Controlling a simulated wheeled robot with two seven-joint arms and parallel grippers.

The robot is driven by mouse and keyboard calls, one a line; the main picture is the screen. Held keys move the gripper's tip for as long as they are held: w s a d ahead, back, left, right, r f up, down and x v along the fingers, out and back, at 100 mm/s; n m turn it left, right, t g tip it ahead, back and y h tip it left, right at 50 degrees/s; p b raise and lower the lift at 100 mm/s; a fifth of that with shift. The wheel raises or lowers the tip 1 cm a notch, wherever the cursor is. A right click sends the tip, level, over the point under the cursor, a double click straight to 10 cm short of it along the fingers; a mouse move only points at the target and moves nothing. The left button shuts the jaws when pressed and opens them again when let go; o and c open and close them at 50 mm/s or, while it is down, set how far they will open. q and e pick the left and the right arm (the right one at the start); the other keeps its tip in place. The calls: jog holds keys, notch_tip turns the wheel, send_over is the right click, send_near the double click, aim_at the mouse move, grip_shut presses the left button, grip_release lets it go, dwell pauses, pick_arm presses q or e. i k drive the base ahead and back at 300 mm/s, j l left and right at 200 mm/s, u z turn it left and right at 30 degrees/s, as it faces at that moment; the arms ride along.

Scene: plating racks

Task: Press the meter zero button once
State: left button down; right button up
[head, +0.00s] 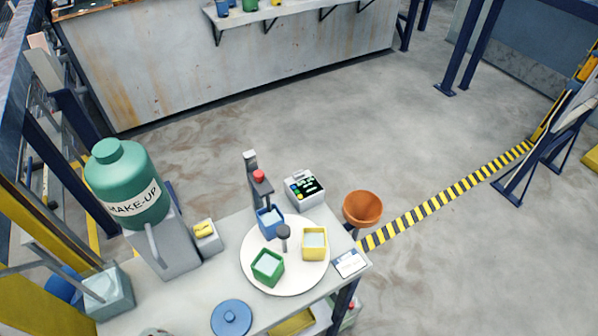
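The meter (311,202) is a small pale box at the back right of the grey table (205,285). Its dark sloped face carries lit green marks and small coloured spots, blue, green and yellow, along its left side. The marks are too small to read, so I cannot tell which spot is the zero button. Neither of my grippers shows in the head view.
Left of the meter, a post with a red knob (258,176) stands behind a round white turntable (290,282) bearing blue, green and yellow cups. An orange bowl (362,208) is at the right. A green MAKE-UP tank (125,185) stands left.

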aim_at(298, 174)
jog(key=l, duration=0.45)
jog(key=k+l+u, duration=0.15)
jog(key=l, duration=0.3)
jog(key=k+l, duration=0.1)
jog(key=l, duration=0.35)
jog(key=k+l+u, duration=0.15)
jog(key=l, duration=0.7)
jog(key=k+l+u, duration=0.1)
jog(key=l, duration=0.3)
jog(key=k+l+u, duration=0.1)
jog(key=l, duration=0.35)
jog(key=k+l, duration=0.25)
jog(key=l, duration=0.15)
jog(key=u, duration=0.05)
